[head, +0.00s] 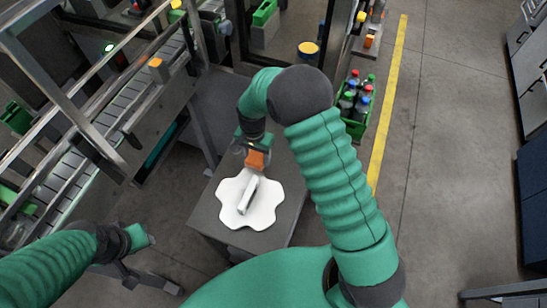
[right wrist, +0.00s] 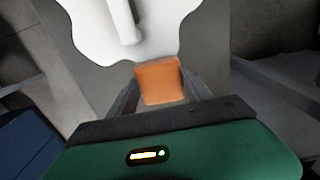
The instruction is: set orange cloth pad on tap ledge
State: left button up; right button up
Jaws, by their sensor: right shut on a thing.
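The orange cloth pad (head: 257,160) is a small orange block shape at the tip of my right gripper (head: 254,150). In the right wrist view the pad (right wrist: 160,82) sits between the two dark fingers of the right gripper (right wrist: 160,92), which are shut on it. Just beyond the pad lies a white wavy-edged piece (head: 266,208) with a raised pale bar (head: 247,195) on it. I cannot tell whether the pad touches it. No part is clearly recognisable as the tap ledge. My left gripper (head: 141,237) is at lower left, away from the pad; its fingers are unclear.
The white piece lies on a grey box-like stand (head: 213,215). A roller conveyor (head: 120,105) with metal rails runs along the left. A green crate of bottles (head: 354,128) stands right of the stand, beside a yellow floor line (head: 388,100). Open floor lies further right.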

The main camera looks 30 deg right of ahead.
jog(key=p, duration=0.1)
send_over(274, 166)
jog(key=shift+a+f, duration=0.2)
jog(key=shift+a, duration=0.05)
jog(key=f, duration=0.2)
jog(key=d+f+p, duration=0.1)
jog(key=shift+d+f, duration=0.15)
jog(key=shift+f, duration=0.2)
jog(key=shift+d+f, duration=0.1)
jog(key=shift+f, duration=0.05)
jog(key=shift+a, duration=0.25)
jog(key=o, duration=0.9)
jog(key=shift+a, duration=0.15)
jog(key=o, duration=0.4)
jog(key=shift+a, duration=0.15)
jog(key=shift+o, duration=0.2)
